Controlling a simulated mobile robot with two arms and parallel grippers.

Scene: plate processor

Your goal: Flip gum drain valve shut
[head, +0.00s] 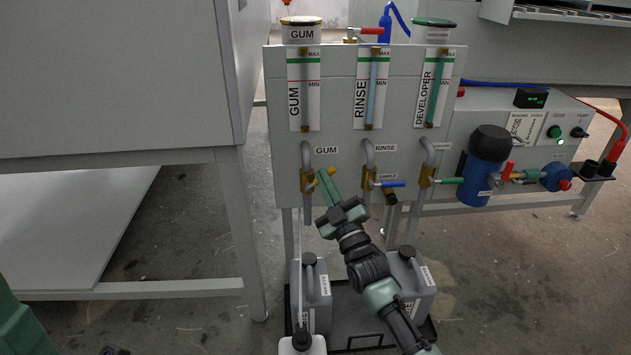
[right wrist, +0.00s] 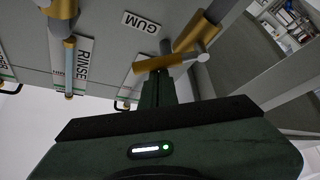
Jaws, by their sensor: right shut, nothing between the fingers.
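The gum drain valve (head: 307,181) is a brass body on a grey pipe below the GUM label in the head view. Its yellow-orange lever (head: 331,171) sticks out sideways to the right. In the right wrist view the brass valve (right wrist: 190,36) and its lever (right wrist: 160,63) show large and upside down. My right gripper (head: 324,174) is shut and empty. Its fingertips (right wrist: 157,76) are right at the lever and overlap it in view; I cannot tell whether they touch. They hide part of the lever in the head view. My left gripper is not in view.
The rinse valve's blue lever (head: 391,184) and the developer valve's green lever (head: 451,180) are to the right. Grey jugs (head: 316,293) stand in a black tray below. A grey table (head: 231,200) is on the left.

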